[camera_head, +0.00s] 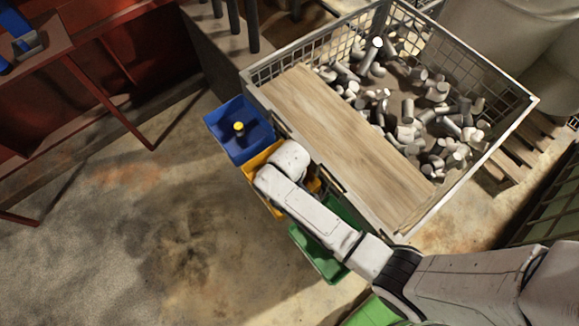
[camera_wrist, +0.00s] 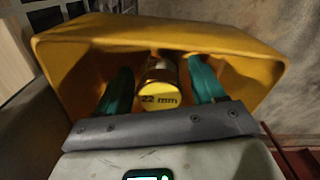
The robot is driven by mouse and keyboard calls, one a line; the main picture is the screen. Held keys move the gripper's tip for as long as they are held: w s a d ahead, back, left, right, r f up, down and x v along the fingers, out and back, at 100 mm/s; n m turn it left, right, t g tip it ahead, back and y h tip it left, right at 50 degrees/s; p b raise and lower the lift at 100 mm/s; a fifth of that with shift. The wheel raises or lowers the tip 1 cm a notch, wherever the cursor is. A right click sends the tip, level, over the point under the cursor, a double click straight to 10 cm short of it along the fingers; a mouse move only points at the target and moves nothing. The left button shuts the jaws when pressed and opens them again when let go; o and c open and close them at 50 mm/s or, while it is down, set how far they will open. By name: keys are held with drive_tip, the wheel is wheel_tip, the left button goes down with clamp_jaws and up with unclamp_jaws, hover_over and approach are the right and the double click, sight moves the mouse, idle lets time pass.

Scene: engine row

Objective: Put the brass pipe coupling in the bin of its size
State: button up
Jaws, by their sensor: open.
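A brass pipe coupling (camera_wrist: 160,82) with a yellow end face marked "22 mm" is inside the yellow bin (camera_wrist: 215,37) in the wrist view. My gripper (camera_wrist: 162,78) reaches into this bin with its green fingers open, one on each side of the coupling. I cannot tell whether a finger touches it. In the head view my arm hides most of the yellow bin (camera_head: 261,158) and all of the coupling in it. The blue bin (camera_head: 222,117) at its upper left holds a small yellow-topped piece (camera_head: 239,128). The green bin (camera_head: 318,258) is at the lower right, partly under my arm.
A wire-mesh crate (camera_head: 468,52) full of grey metal cylinders stands behind the bins, with a wooden board (camera_head: 345,140) along its near side. A red metal frame (camera_head: 110,95) is at the left. The concrete floor (camera_head: 150,240) at lower left is clear.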

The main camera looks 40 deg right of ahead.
wheel_tip(320, 180, up, 12)
drive_tip(key=p, duration=0.1)
drive_tip(key=shift+r, duration=0.15)
idle(0.3)
drive_tip(key=s+d+r+m, duration=0.2)
drive_tip(key=s+d, duration=0.2)
drive_tip(key=s, duration=0.4)
drive_tip(key=s+d+r+m+t, duration=0.1)
drive_tip(key=s+d+r, duration=0.2)
drive_tip(key=s, duration=0.5)
drive_tip(key=shift+d+m, duration=0.4)
drive_tip(key=shift+d, duration=0.05)
